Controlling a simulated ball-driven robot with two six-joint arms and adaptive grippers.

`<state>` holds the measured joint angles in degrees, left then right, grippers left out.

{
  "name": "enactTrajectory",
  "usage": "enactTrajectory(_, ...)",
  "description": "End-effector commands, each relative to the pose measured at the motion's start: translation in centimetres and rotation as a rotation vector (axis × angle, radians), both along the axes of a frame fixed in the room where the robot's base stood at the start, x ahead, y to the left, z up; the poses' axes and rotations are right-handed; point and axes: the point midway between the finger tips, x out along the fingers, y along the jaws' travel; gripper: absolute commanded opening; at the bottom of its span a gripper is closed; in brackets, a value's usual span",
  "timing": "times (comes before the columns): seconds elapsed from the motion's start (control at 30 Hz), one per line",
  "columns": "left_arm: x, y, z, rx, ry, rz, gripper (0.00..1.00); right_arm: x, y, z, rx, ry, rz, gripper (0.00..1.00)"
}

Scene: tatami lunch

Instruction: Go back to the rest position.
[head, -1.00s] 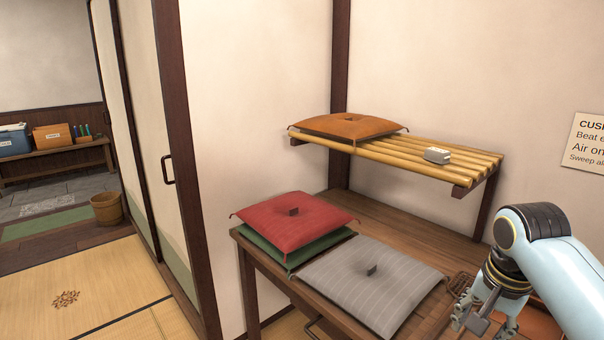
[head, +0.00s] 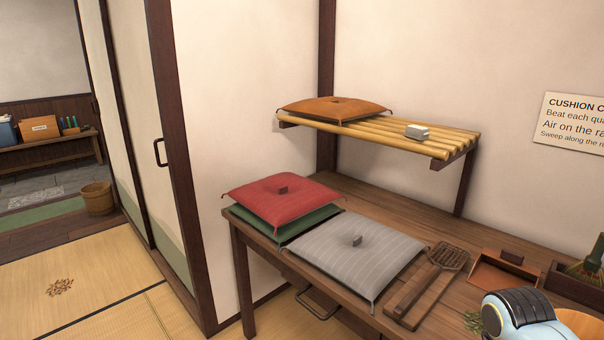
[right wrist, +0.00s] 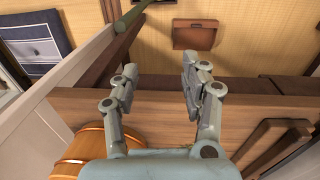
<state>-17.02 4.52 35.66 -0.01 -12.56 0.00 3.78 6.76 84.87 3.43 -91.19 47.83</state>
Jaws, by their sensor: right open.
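My right gripper (right wrist: 160,88) shows in the right wrist view with its two fingers spread apart and nothing between them. It is over a wooden edge, with the tatami floor beyond. In the head view only a pale blue part of my right arm shows at the bottom right, and the right gripper is out of frame. My left gripper is in neither view.
The wooden table (head: 440,250) bears a red cushion (head: 285,197) on a green one (head: 300,228), a grey cushion (head: 355,250), a wooden beater (head: 430,285) and a dustpan (head: 505,272).

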Motion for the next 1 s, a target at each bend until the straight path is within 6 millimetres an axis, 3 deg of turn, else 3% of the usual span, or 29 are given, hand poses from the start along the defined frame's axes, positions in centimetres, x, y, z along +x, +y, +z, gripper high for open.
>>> enactTrajectory(0.03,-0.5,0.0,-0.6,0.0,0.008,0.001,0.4,-1.9,0.0,-2.5,0.002,0.034,0.008,0.46)
enactTrajectory(0.17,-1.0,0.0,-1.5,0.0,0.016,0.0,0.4,-7.5,-0.1,-9.2,0.007,0.103,0.059,0.46)
enactTrajectory(0.3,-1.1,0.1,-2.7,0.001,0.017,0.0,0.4,-16.0,-0.3,-17.5,0.019,0.164,0.167,0.46)
enactTrajectory(0.4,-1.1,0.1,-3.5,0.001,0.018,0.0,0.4,-22.7,-0.4,-22.7,0.03,0.185,0.272,0.46)
enactTrajectory(0.5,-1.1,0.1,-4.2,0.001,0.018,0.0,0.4,-29.7,-0.5,-26.9,0.042,0.184,0.402,0.46)
enactTrajectory(0.6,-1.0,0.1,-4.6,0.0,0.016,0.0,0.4,-35.7,-0.5,-29.8,0.047,0.144,0.562,0.46)
enactTrajectory(0.7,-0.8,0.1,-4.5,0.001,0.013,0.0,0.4,-36.9,-0.5,-30.8,0.027,0.058,0.706,0.46)
enactTrajectory(0.9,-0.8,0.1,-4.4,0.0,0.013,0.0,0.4,-34.9,-0.5,-30.9,-0.025,-0.069,0.865,0.46)
enactTrajectory(1.0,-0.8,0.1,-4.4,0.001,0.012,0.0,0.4,-34.8,-0.6,-30.9,-0.027,-0.071,0.88,0.46)
